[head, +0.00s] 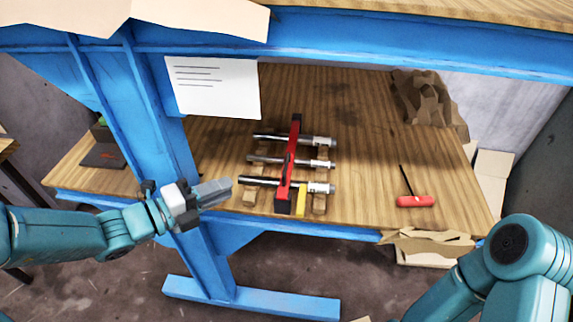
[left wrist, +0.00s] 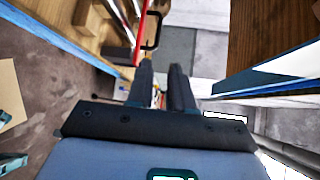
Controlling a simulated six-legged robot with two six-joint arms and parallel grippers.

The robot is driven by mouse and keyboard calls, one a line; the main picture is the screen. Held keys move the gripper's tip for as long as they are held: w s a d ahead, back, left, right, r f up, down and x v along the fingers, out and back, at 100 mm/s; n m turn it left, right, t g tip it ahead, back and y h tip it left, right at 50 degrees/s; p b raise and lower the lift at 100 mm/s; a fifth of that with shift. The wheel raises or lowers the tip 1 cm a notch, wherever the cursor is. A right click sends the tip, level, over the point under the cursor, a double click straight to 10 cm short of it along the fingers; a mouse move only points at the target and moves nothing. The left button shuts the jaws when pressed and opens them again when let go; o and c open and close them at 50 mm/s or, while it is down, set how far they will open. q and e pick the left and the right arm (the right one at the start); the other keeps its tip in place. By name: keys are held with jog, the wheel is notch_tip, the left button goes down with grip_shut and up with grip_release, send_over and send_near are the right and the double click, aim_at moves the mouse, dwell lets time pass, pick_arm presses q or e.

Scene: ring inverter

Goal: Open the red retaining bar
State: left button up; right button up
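The red retaining bar (head: 291,165) lies across several metal rods on the lower wooden shelf, with a dark block at its near end. A yellow piece (head: 301,203) stands beside that end. My left gripper (head: 222,189) is left of the bar, near the shelf's front edge, apart from it and empty. In the left wrist view its two fingers (left wrist: 160,84) show a narrow gap. The red bar shows there at the upper left (left wrist: 122,22), with a black loop-shaped part (left wrist: 151,30) beside it. My right gripper is out of view; only the right arm shows.
A blue post (head: 165,115) stands left of the rods, and a blue beam (head: 400,52) crosses above. A paper sheet (head: 215,86) hangs by the post. A red-handled tool (head: 415,201) and crumpled cardboard (head: 425,98) lie right.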

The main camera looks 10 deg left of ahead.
pick_arm(q)
jog(key=x, duration=1.5)
jog(key=shift+w+d+f, duration=0.15)
jog(key=shift+f, duration=0.05)
jog(key=shift+w+d+f, duration=0.1)
jog(key=shift+w, duration=0.1)
